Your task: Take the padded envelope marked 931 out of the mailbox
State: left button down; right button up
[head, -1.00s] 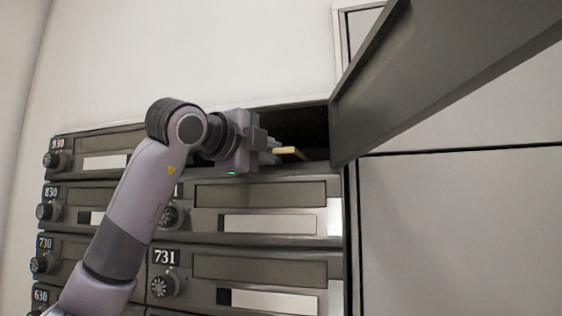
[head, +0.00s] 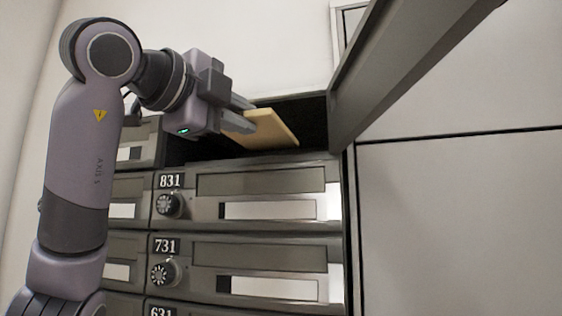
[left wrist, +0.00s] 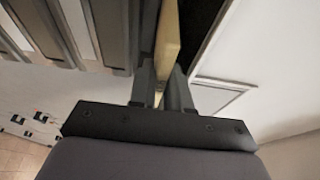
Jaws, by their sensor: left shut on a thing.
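The padded envelope (head: 272,130) is tan and flat, tilted at the mouth of the open top mailbox (head: 308,122). Its marking does not show. My left gripper (head: 245,119) is shut on the envelope's near end, and the envelope's far end still lies at the dark opening. In the left wrist view the envelope (left wrist: 168,45) shows edge-on as a tan strip between the fingers of the gripper (left wrist: 163,92). My right gripper is not in view.
The open mailbox door (head: 395,75) stands out at the right of the opening. Closed mailboxes 831 (head: 250,195) and 731 (head: 250,262) are below. A plain grey panel (head: 460,220) fills the right side.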

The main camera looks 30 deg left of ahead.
pick_arm(q)
jog(key=s+d+b, duration=0.1)
jog(key=s, duration=0.5)
jog(key=shift+s+d, duration=0.25)
jog(key=shift+d, duration=0.05)
